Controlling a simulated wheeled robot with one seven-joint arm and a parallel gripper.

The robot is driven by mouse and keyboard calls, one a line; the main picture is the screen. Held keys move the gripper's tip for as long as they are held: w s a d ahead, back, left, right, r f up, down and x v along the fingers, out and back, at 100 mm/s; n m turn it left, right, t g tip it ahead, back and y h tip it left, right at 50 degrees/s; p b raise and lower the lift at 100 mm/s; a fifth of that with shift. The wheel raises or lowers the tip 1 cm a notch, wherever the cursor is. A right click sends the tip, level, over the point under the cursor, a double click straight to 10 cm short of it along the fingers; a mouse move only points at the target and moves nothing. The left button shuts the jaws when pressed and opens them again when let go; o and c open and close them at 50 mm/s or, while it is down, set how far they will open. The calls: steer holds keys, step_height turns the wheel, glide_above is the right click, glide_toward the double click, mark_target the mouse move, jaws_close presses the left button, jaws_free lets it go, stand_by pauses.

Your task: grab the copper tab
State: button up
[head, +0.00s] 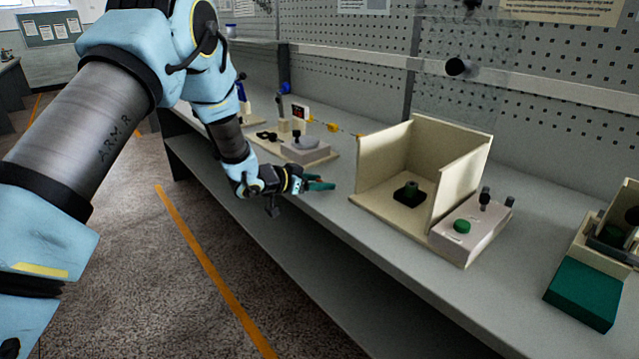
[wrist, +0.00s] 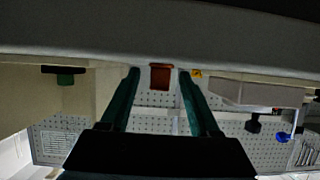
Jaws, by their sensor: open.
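The copper tab (wrist: 160,76) shows in the wrist view as a small reddish-brown block near the top middle, between the two dark green fingers of my gripper (wrist: 159,73). The fingers are apart, with a visible gap on each side of the tab. I cannot tell how far ahead of the fingertips it is. In the head view my gripper (head: 322,184) is low over the front part of the bench, left of the cream open box. I cannot make out the tab in the head view.
The cream box (head: 383,150) holds a black-and-green spindle part (head: 409,193). Beside it is a control block with a green button (head: 462,226). A green block (head: 583,292) lies at right. The bench (head: 345,235) is clear along its front.

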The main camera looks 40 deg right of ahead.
jaws_close()
stand_by(0.5)
